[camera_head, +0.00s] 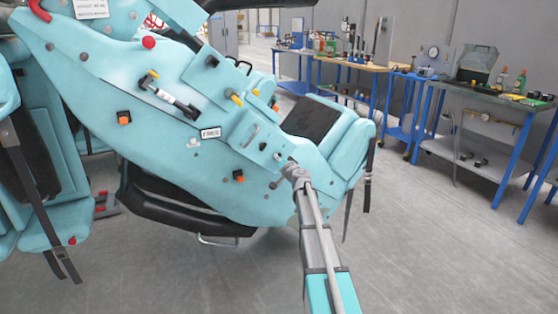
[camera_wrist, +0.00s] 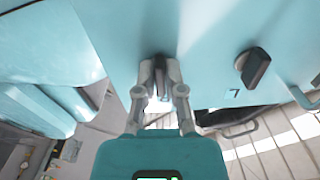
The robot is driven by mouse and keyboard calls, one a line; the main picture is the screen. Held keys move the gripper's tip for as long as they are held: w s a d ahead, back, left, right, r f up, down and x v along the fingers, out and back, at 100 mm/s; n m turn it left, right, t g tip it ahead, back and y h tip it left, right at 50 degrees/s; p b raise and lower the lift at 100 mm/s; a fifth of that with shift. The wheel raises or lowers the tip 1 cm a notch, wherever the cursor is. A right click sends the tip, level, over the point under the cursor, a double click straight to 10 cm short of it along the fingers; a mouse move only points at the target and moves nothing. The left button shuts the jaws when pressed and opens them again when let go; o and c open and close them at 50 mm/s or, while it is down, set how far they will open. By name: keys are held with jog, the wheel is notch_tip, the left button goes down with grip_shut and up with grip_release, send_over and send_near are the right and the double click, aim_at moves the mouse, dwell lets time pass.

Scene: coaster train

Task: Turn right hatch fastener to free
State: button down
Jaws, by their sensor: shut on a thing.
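A light-blue hatch panel (camera_head: 243,128) with a small metal handle is on the side of the light-blue coaster car (camera_head: 165,100). My gripper (camera_head: 287,166) reaches the lower right end of this panel. In the wrist view, my gripper (camera_wrist: 159,72) is shut on a small dark knob (camera_wrist: 159,64) on the blue surface, which looks like the right hatch fastener. The fingers hide most of it, so its angle is hard to tell. Another black knob (camera_wrist: 253,66), not held, sits to the right in the wrist view, set at a slant.
A dark seat pad (camera_head: 312,117) and hanging black straps (camera_head: 367,185) are to the right of the hatch. Orange and yellow fittings dot the car's side. Workbenches with tools (camera_head: 485,92) stand along the back wall. The grey floor between is open.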

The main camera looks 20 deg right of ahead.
jog(key=shift+w+n, duration=0.1)
jog(key=shift+n, duration=0.2)
jog(key=c, duration=0.7)
grip_release()
jog(key=shift+c, duration=0.2)
jog(key=s, duration=1.2)
jog(key=shift+d, duration=0.2)
jog(key=shift+a, duration=0.1)
